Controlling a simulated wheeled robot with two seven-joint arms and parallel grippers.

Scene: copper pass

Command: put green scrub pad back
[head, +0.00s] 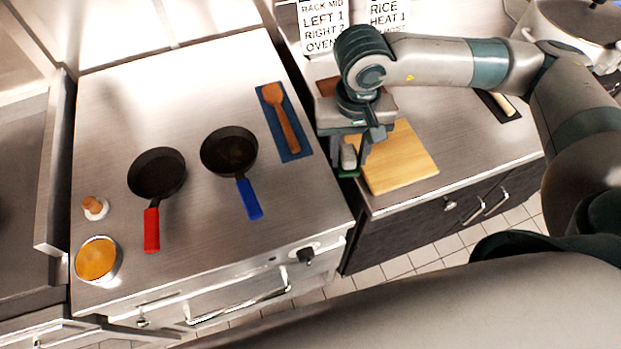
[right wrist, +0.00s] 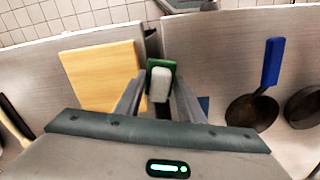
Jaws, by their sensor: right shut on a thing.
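My right gripper (head: 352,160) points down near the left edge of the right-hand counter, beside the wooden board. It is shut on the green scrub pad (head: 348,174), which has a pale block-like part on it. In the right wrist view the pad's green edge (right wrist: 152,66) shows around the pale part, between the fingers (right wrist: 158,95). The pad is by the gap between the two counters; whether it touches a surface I cannot tell. My left gripper is not in view.
The wooden board (head: 405,168) lies just right of the gripper. On the left counter are a blue mat (head: 292,151) with a wooden spatula (head: 284,115), a blue-handled pan (head: 229,150), a red-handled pan (head: 157,174) and an orange-filled container (head: 97,259). Sign cards (head: 324,24) stand behind.

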